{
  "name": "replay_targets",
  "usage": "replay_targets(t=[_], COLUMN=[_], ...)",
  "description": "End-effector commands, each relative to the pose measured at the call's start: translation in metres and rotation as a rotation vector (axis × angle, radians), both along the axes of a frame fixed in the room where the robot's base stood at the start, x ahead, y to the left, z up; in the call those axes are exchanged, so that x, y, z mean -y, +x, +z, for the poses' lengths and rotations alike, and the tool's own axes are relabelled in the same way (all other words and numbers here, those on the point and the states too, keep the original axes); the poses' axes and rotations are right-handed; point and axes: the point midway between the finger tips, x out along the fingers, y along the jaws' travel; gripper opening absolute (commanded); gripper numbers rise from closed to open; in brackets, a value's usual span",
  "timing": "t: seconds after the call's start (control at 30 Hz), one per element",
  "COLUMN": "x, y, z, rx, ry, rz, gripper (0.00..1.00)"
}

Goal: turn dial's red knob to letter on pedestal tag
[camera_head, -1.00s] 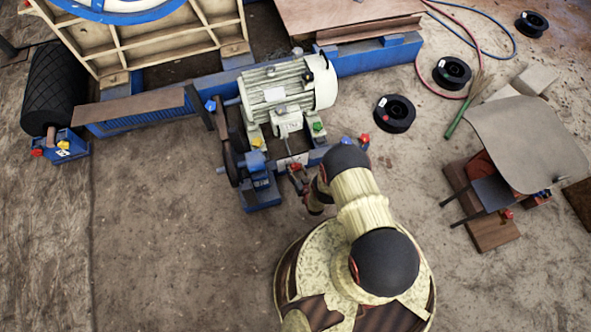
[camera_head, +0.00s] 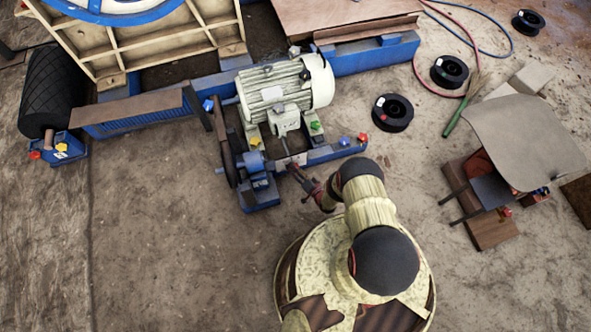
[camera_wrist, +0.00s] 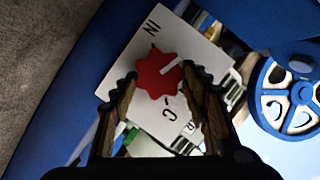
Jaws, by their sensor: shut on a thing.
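The red knob (camera_wrist: 158,74) is a lobed, star-shaped piece on a white dial plate (camera_wrist: 125,60) in the wrist view. A pale pointer line on the knob aims at the upper right of the picture. The plate shows black letters: one like N or Z near its upper left edge and one like C or U below the knob. My gripper (camera_wrist: 161,77) is shut on the knob, one finger on each side. In the head view my gripper (camera_head: 301,177) is at the blue frame below the motor, where the knob is too small to read. I cannot make out the pedestal tag.
The pale motor (camera_head: 285,90) stands just above my gripper on the blue frame (camera_head: 330,153), which carries blue and red bolts. A blue wheel (camera_wrist: 290,95) is at the right in the wrist view. Black spools (camera_head: 393,113) lie to the right. The floor at lower left is clear.

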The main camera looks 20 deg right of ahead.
Motion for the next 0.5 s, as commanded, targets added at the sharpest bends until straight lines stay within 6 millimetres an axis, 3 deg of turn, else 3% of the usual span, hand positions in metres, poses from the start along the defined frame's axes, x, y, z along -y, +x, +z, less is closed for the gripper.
replay_targets(t=[0.5], x=[0.0010], y=[-0.0005], z=[-0.0016], rx=[-0.003], ry=[0.060], rz=[-0.002], gripper=[0.20])
